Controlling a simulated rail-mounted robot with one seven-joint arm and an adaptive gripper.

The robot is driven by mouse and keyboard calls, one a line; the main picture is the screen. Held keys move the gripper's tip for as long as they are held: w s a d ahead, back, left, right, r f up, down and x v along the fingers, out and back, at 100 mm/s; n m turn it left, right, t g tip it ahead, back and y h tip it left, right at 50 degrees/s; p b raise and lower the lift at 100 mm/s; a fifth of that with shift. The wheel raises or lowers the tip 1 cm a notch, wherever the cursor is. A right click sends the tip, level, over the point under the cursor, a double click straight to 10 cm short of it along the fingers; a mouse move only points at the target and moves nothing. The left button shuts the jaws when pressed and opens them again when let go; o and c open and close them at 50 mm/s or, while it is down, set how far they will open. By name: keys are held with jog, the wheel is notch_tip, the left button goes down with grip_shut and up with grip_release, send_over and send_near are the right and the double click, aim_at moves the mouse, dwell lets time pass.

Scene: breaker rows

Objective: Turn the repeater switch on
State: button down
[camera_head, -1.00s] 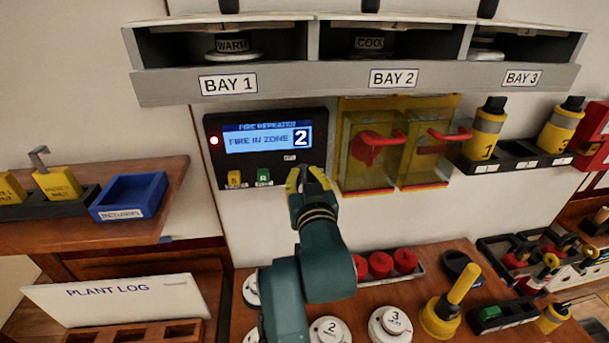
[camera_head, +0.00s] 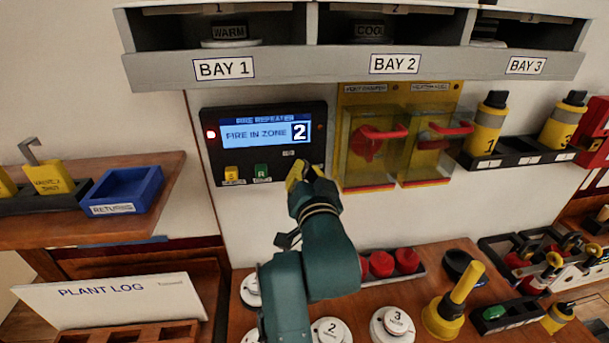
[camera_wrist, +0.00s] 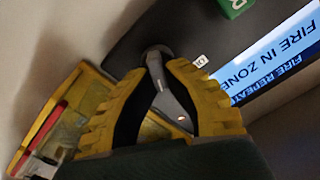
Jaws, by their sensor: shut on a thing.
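The fire repeater panel (camera_head: 265,145) is a dark box on the wall. Its lit screen (camera_head: 267,134) reads "FIRE IN ZONE 2", and a red light shows at its left. My gripper (camera_head: 304,172) is at the panel's lower right corner and hides the switch in the head view. In the wrist view, a grey metal switch lever (camera_wrist: 155,60) with a round base stands out from the panel. My yellow-padded fingers (camera_wrist: 156,76) are closed around the lever, one on each side. A small label sits beside it; I cannot read the switch's position.
A yellow button (camera_head: 232,173) and a green button (camera_head: 262,171) are left of my gripper on the panel. Clear-covered red handles (camera_head: 375,145) are close on the right. The bay shelf (camera_head: 300,67) juts out above. White detectors (camera_head: 392,325) stand on the bench below.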

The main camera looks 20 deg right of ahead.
jog(key=m, duration=0.2)
jog(key=m+b, duration=0.1)
jog(key=m, duration=0.3)
jog(key=shift+d+f+m+b, duration=0.15)
jog(key=shift+f+m+b, duration=0.15)
jog(key=shift+f+b, duration=0.05)
jog(key=m+b, duration=0.1)
jog(key=m, duration=0.4)
jog(key=shift+f, duration=0.15)
jog(key=shift+m, duration=0.4)
jog(key=c, duration=1.1)
grip_release()
jog(key=shift+s, duration=0.1)
jog(key=v, duration=1.1)
jog(key=shift+s, duration=0.4)
